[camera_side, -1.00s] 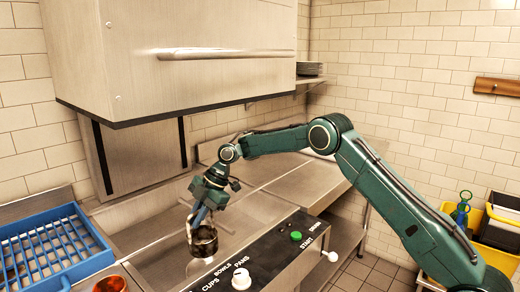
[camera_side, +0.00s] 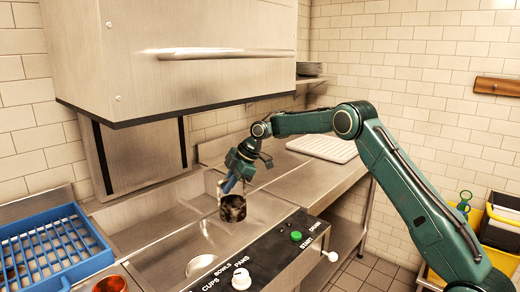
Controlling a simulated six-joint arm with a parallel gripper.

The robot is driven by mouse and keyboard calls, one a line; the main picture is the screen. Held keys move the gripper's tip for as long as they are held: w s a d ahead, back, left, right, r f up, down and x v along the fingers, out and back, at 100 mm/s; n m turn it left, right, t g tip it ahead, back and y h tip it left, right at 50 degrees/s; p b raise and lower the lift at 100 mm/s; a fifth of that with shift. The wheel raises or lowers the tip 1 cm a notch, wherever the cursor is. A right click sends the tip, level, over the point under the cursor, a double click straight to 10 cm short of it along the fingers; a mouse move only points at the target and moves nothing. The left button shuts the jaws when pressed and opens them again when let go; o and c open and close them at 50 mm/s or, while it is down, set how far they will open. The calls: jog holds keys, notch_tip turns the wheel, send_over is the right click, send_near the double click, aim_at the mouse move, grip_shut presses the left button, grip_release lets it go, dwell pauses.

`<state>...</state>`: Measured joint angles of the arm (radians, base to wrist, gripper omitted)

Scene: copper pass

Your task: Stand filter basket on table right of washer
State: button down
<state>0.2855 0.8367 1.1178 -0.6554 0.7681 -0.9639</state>
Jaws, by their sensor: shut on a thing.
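The filter basket (camera_side: 232,208) is a small dark, round, metal basket. My gripper (camera_side: 227,187) is shut on it at its upper edge and holds it roughly upright over the steel basin in front of the washer. The washer (camera_side: 180,60) is the large steel hood machine with a long bar handle; its hood is raised. To its right is a steel table (camera_side: 285,172), with a white ribbed mat or rack (camera_side: 322,148) on it. The basket is left of this table. The fingertips are small and partly hidden by the basket.
A blue rack (camera_side: 50,250) stands at the lower left, with an orange-brown bowl (camera_side: 110,285) beside it. A control panel with a knob (camera_side: 241,279) and a green button (camera_side: 296,236) runs along the washer's front. Plates (camera_side: 309,69) sit on a shelf.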

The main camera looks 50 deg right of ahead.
jog(key=s+d+r+m+h, duration=0.2)
jog(key=d+m, duration=0.4)
jog(key=d, duration=0.4)
jog(key=s+d+r+m+h, duration=0.3)
jog(key=d+m, duration=0.3)
jog(key=d, duration=0.4)
jog(key=s+d+r+m+h, duration=0.2)
jog(key=d+m, duration=0.4)
jog(key=d, duration=0.4)
jog(key=shift+s+d+r+h, duration=0.15)
jog(key=shift+d+r+h, duration=0.25)
jog(key=shift+r+h, duration=0.7)
jog(key=shift+r, duration=0.15)
notch_tip(320, 180, down, 6)
jog(key=shift+f, duration=0.2)
jog(key=shift+f, duration=1.8)
jog(key=shift+f, duration=0.1)
